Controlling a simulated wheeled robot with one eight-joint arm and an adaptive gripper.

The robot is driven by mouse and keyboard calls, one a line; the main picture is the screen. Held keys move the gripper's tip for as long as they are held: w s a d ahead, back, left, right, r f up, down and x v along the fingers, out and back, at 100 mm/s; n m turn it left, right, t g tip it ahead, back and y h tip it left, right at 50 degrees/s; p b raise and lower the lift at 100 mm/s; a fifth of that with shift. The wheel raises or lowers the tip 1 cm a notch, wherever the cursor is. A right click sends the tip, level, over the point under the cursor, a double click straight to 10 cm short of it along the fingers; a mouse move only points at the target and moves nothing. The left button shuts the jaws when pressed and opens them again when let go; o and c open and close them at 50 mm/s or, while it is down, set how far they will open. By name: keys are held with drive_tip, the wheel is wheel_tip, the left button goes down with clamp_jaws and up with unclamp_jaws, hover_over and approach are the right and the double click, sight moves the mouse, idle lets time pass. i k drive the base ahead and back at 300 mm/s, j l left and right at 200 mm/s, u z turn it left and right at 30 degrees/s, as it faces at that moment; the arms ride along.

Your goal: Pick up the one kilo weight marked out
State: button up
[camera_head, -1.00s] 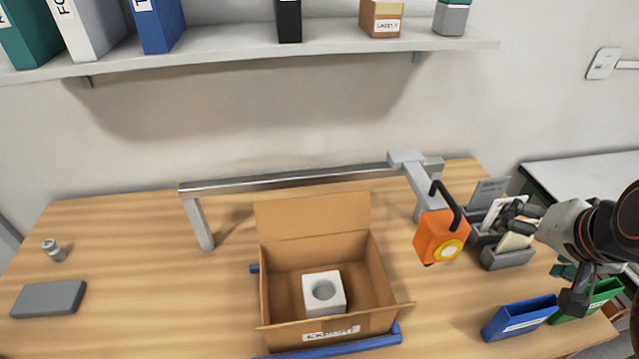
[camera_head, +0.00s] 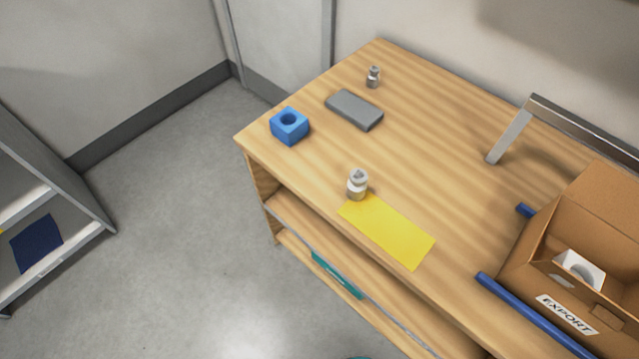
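Two silvery metal weights with knobbed tops stand upright on the wooden table (camera_head: 440,150). The larger weight (camera_head: 357,185) is near the front edge, at the upper left corner of a flat yellow sheet (camera_head: 387,231); I cannot tell whether it rests on the sheet's edge. The smaller weight (camera_head: 373,77) stands at the back, beyond a grey slab (camera_head: 354,110). No mass marking is readable on either one. My gripper is out of view.
A blue block with a round hole (camera_head: 289,127) sits at the table's left corner. An open cardboard box marked EXPORT (camera_head: 530,272), holding a white holed block (camera_head: 580,268), stands at right beside a blue bar (camera_head: 530,315). A metal frame (camera_head: 512,135) rises behind.

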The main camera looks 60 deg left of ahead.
sight(357, 186)
drive_tip(key=u, duration=2)
drive_tip(key=l+z, duration=0.15)
drive_tip(key=z, duration=0.3)
drive_tip(key=l+z, duration=0.15)
drive_tip(key=z, duration=0.35)
drive_tip(key=i+l+z, duration=0.1)
drive_tip(key=z, duration=0.35)
drive_tip(key=u, duration=1.8)
drive_tip(key=j+z, duration=0.2)
drive_tip(key=j, duration=0.15)
drive_tip(key=k+j+z, duration=0.2)
drive_tip(key=j+z, duration=0.2)
drive_tip(key=j, duration=0.2)
drive_tip(key=k, duration=0.05)
